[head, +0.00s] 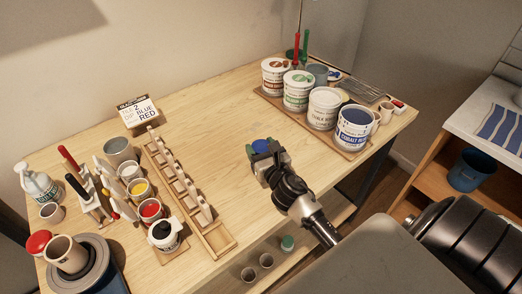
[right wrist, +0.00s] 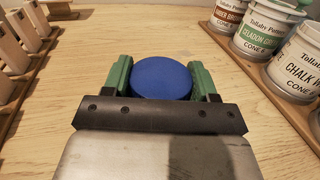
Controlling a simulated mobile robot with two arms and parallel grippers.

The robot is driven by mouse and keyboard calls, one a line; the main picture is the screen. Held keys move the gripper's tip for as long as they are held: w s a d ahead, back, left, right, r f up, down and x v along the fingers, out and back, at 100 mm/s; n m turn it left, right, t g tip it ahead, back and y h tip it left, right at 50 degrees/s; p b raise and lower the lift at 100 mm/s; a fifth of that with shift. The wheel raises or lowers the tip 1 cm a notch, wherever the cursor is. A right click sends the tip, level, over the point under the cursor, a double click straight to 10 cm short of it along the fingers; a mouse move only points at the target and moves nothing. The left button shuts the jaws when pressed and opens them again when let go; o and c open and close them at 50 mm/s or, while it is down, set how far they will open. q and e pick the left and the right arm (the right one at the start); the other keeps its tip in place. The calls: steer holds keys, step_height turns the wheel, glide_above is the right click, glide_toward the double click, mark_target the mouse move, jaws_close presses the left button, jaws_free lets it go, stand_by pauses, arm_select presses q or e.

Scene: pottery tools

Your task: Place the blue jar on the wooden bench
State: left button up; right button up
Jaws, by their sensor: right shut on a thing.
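My right gripper (head: 264,152) is over the middle of the wooden bench (head: 225,110). It is shut on the blue jar, whose round blue top (head: 260,145) shows between the fingers. In the right wrist view the flat blue top of the jar (right wrist: 162,80) sits between the two green fingers (right wrist: 160,79). The jar's lower part is hidden, and I cannot tell whether it touches the bench. My left gripper is not in view.
Labelled tubs (head: 297,92) stand on a board at the back right, including a cobalt blue one (head: 354,128). A wooden rack (head: 185,190), paint cups (head: 139,188) and a banding wheel (head: 80,268) fill the left. Bare wood surrounds my right gripper.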

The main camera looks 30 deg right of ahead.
steer(key=shift+f, duration=0.25)
steer(key=shift+f, duration=0.2)
steer(key=o, duration=1)
steer(key=shift+r, duration=0.1)
steer(key=shift+r, duration=0.2)
steer(key=s, duration=0.3)
steer(key=s+a+b, duration=0.1)
steer(key=s, duration=0.3)
steer(key=s+b, duration=0.1)
steer(key=s, duration=0.2)
steer(key=shift+s+a+f, duration=0.2)
steer(key=shift+s+a, duration=0.05)
steer(key=shift+a, duration=0.15)
steer(key=shift+s+a+r, duration=0.1)
steer(key=shift+s+r, duration=0.05)
steer(key=shift+s, duration=0.55)
